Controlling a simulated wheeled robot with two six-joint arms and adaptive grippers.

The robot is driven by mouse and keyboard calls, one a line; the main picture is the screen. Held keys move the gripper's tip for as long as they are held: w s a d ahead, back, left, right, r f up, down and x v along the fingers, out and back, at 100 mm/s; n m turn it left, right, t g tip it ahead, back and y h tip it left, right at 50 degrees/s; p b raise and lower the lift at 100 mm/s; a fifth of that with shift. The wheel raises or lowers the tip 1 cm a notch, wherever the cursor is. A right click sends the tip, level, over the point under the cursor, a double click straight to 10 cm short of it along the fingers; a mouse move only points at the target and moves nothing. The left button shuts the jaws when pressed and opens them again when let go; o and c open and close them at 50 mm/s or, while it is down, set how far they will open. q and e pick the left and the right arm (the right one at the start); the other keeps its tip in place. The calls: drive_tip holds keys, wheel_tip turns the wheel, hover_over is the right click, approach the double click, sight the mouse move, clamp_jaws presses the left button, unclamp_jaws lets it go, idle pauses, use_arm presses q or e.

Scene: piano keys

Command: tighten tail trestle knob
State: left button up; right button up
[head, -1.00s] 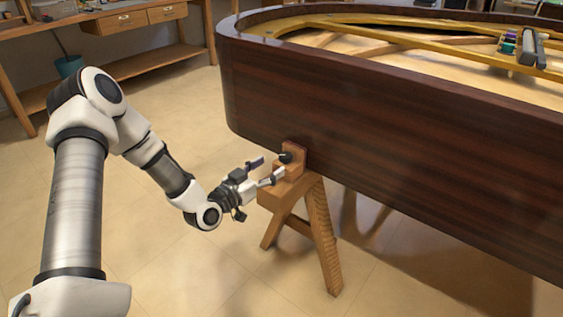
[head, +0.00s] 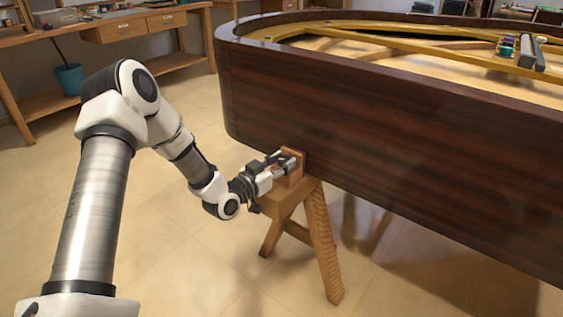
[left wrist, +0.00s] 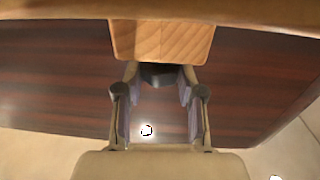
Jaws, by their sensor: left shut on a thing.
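The wooden trestle (head: 318,230) stands under the tail of the dark brown piano case (head: 390,150). Its upright block (head: 301,170) rests against the case side and also shows in the left wrist view (left wrist: 162,42). The black knob (left wrist: 158,76) sits on that block, between the fingers in the left wrist view; in the head view the gripper hides it. My left gripper (head: 286,158) is at the block with its fingers on either side of the knob, shut on it. My right gripper is not in view.
A wooden workbench (head: 120,28) with drawers stands at the back left, with a teal bucket (head: 69,78) by it. Small coloured items and grey bars (head: 530,52) lie on the piano's frame. The floor (head: 180,265) left of the trestle is clear.

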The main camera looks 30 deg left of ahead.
use_arm(q)
drive_tip(key=shift+a+r+m+h+p, duration=0.2)
drive_tip(key=shift+m+h+p, duration=0.35)
drive_tip(key=shift+h, duration=0.35)
drive_tip(key=shift+m+g+h, duration=0.4)
drive_tip(key=shift+m+h, duration=0.15)
drive_tip(key=shift+h, duration=0.15)
drive_tip(key=m+h, duration=0.1)
drive_tip(key=m+g+h+p, duration=0.1)
drive_tip(key=h, duration=0.1)
drive_tip(key=shift+w+a+f+g, duration=0.1)
drive_tip(key=shift+f+g, duration=0.05)
drive_tip(key=shift+g, duration=0.15)
drive_tip(key=o, duration=1.2)
drive_tip(key=shift+c, duration=0.2)
drive_tip(key=shift+f, duration=0.1)
